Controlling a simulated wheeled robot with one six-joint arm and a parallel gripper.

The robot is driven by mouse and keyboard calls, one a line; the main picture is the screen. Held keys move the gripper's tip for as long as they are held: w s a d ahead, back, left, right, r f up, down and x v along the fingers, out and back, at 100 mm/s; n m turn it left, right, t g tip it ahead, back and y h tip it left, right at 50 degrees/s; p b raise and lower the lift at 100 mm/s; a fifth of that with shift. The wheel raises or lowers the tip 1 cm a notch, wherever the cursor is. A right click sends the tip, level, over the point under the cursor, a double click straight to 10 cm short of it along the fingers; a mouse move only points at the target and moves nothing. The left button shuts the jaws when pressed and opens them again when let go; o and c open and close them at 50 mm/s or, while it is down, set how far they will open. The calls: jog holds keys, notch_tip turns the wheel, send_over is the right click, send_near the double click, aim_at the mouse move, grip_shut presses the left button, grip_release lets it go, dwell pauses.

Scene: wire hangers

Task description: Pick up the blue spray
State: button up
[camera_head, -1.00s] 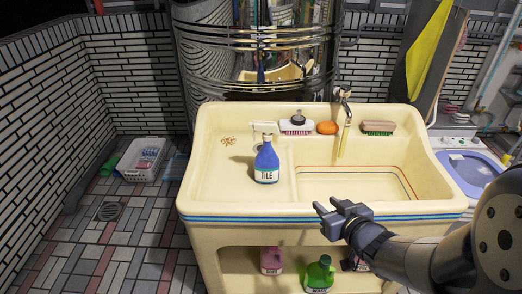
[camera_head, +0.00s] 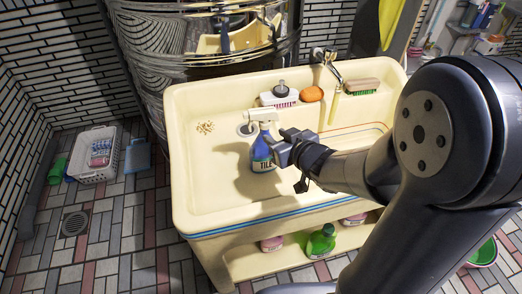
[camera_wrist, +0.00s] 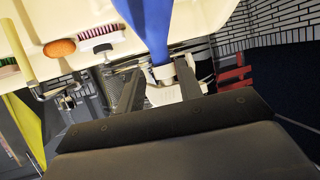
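The blue spray bottle (camera_head: 263,154) has a white spray head (camera_head: 262,116) and a label reading TILE. It stands on the left part of the cream sink (camera_head: 205,185). My gripper (camera_head: 272,145) is at the bottle's right side, near its upper body. In the wrist view the gripper (camera_wrist: 158,88) has its two fingers apart, with the bottle's blue neck (camera_wrist: 158,45) and white head (camera_wrist: 165,92) between them. The fingers do not look closed on it. Part of the bottle's right side is hidden by the gripper in the head view.
A brush (camera_head: 280,97), an orange soap (camera_head: 312,94) and a green-bristled brush (camera_head: 362,87) lie along the sink's back ledge near the faucet (camera_head: 330,66). Bottles, one a green bottle (camera_head: 321,241), stand on the shelf below. A white basket (camera_head: 97,155) is on the floor left.

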aim_at(267, 129)
jog(key=shift+r+x, duration=0.15)
jog(key=shift+x, duration=1.7)
jog(key=shift+r+x, duration=0.1)
jog(key=shift+x, duration=1.75)
jog(key=shift+c, duration=0.4)
grip_shut()
